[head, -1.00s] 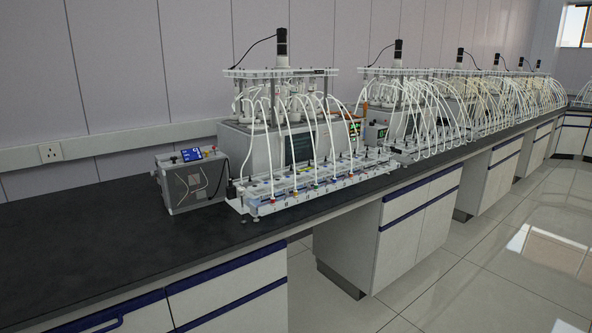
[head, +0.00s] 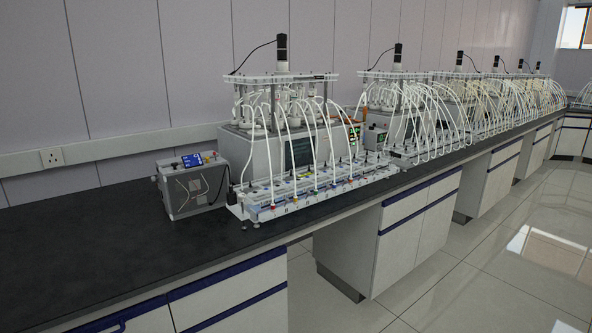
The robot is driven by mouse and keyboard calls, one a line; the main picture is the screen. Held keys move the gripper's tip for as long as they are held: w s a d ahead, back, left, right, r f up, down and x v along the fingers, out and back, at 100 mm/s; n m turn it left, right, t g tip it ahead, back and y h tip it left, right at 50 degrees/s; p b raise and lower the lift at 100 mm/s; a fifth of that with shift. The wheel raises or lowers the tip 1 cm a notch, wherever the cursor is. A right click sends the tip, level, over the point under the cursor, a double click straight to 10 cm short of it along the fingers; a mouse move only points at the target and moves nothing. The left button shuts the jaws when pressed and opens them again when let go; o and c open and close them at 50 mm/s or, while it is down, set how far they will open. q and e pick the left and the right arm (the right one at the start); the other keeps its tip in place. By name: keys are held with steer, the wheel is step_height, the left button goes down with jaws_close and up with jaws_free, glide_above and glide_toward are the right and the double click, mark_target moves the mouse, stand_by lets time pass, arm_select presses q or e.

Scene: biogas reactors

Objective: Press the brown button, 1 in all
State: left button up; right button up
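I cannot make out a brown button in the head view. The nearest biogas reactor (head: 258,160) stands on the dark bench, with white tubes arching down to a long white tray-like unit (head: 262,213) along its front. Small coloured spots, red, yellow, green and blue, show along that unit, too small to tell apart as buttons. Neither of my grippers is in view.
The dark bench top (head: 80,245) is bare at the left and front. More reactors (head: 400,105) line the bench toward the back right. White drawers and cabinets (head: 415,225) are below its edge. The tiled floor (head: 500,250) at the right is clear. A wall socket (head: 52,157) is at the left.

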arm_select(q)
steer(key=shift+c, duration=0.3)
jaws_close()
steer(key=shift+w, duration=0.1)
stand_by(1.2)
